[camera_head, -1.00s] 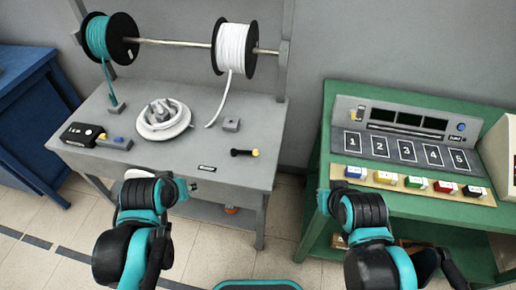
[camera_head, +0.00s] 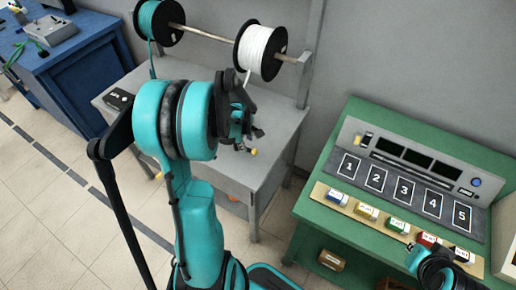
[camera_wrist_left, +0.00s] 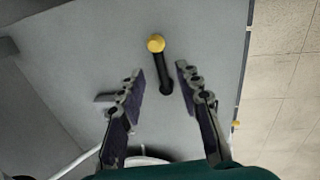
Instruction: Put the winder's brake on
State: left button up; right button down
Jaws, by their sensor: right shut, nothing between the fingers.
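The brake lever, a black handle with a yellow knob, stands on the grey winder table. In the left wrist view its knob (camera_wrist_left: 156,44) is ahead of my fingertips and its black handle (camera_wrist_left: 163,72) runs back between them. In the head view only the yellow knob (camera_head: 254,152) shows clearly, beside my left gripper (camera_head: 240,126). My left gripper (camera_wrist_left: 160,72) is open above the table, with no visible contact. The winder's white disc (camera_wrist_left: 146,161) shows partly at the bottom of the wrist view; my arm hides it in the head view. My right gripper (camera_head: 411,247) is shut and empty by the green bench.
Teal (camera_head: 160,22) and white (camera_head: 258,52) cable spools hang on a rod above the grey table (camera_head: 228,178). A black box (camera_head: 118,100) sits at its left corner. The green bench (camera_head: 330,222) at right carries a numbered panel and several coloured blocks. A blue table (camera_head: 75,65) stands at left.

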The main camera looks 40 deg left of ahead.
aim_at(248, 149)
pick_arm(q)
jog(key=f+b, duration=0.1)
jog(key=f, duration=0.2)
jog(key=w+f+b, duration=0.1)
jog(key=f, duration=0.2)
jog(key=shift+w+a, duration=0.1)
grip_shut()
